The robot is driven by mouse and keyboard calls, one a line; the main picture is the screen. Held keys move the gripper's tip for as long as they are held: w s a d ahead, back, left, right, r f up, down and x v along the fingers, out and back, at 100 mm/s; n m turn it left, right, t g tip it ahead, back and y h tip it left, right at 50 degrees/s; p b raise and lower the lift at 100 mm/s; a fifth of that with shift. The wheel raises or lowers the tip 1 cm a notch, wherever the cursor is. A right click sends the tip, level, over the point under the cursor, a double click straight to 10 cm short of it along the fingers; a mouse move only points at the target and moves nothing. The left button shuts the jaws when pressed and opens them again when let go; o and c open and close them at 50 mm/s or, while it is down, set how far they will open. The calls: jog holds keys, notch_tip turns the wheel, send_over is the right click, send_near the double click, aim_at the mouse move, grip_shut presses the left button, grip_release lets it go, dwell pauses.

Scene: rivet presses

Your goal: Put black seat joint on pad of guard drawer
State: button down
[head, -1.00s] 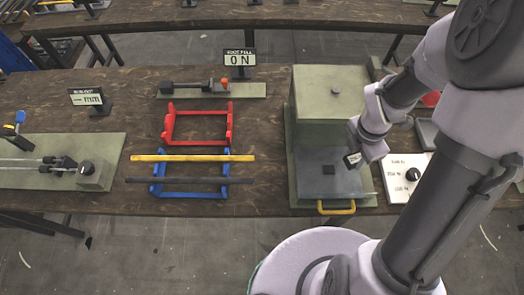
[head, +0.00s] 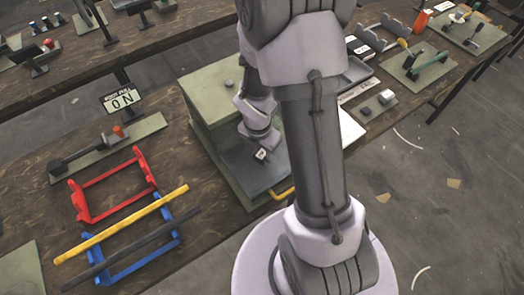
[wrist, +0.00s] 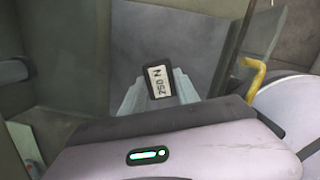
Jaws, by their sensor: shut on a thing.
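My gripper (wrist: 158,95) is shut on a small black block with a white "250 N" label (wrist: 158,82); I take this to be the black seat joint. In the head view the block (head: 261,155) shows at the gripper's tip, over the grey plate of the guard drawer (head: 262,180). The drawer has a yellow handle (head: 284,193), which also shows in the wrist view (wrist: 256,80). The pad is not visible now. I cannot tell whether the block touches anything beneath it.
The green press housing (head: 207,95) stands behind the drawer. To the left are a red stand (head: 80,205) and a blue stand (head: 172,241) with a yellow bar (head: 120,224) and a dark bar. My arm hides much of the area right of the press.

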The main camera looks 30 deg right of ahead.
jog(key=shift+f, duration=0.2)
jog(key=c, duration=0.9)
grip_release()
jog(key=shift+r, duration=0.1)
notch_tip(320, 180, up, 12)
jog(key=a+p, duration=0.1)
jog(key=p, duration=0.5)
notch_tip(320, 180, up, 12)
jog(key=r+m+t, duration=0.1)
jog(key=m+t, duration=0.1)
jog(key=m, duration=0.9)
send_over(259, 156)
jog(key=s+a, duration=0.2)
jog(key=a, duration=0.3)
jog(key=s+a+r+m+t+y, duration=0.3)
jog(key=s+a+r+m, duration=0.5)
jog(key=m, duration=0.8)
jog(key=shift+v, duration=0.95)
